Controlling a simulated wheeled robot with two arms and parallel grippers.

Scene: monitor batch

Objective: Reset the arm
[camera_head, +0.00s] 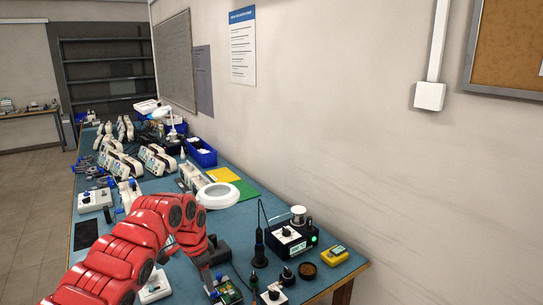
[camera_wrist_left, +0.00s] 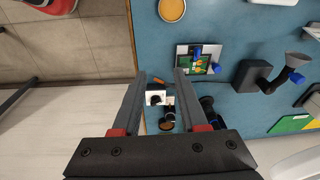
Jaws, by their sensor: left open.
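My red left arm (camera_head: 135,245) reaches from the lower left over the near part of the blue workbench (camera_head: 237,222) and bends downward at its far end. My left gripper (camera_head: 210,280) is low over the bench near a small circuit board (camera_head: 228,291); its fingertips are hard to make out there. In the left wrist view the gripper (camera_wrist_left: 161,74) has its two dark fingers apart with nothing held between them. A small white box with a black knob (camera_wrist_left: 155,98) lies below, seen between the fingers. My right gripper is not in view.
A white ring lamp (camera_head: 218,195) and several devices fill the bench farther back. A wall (camera_head: 400,150) borders the right side.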

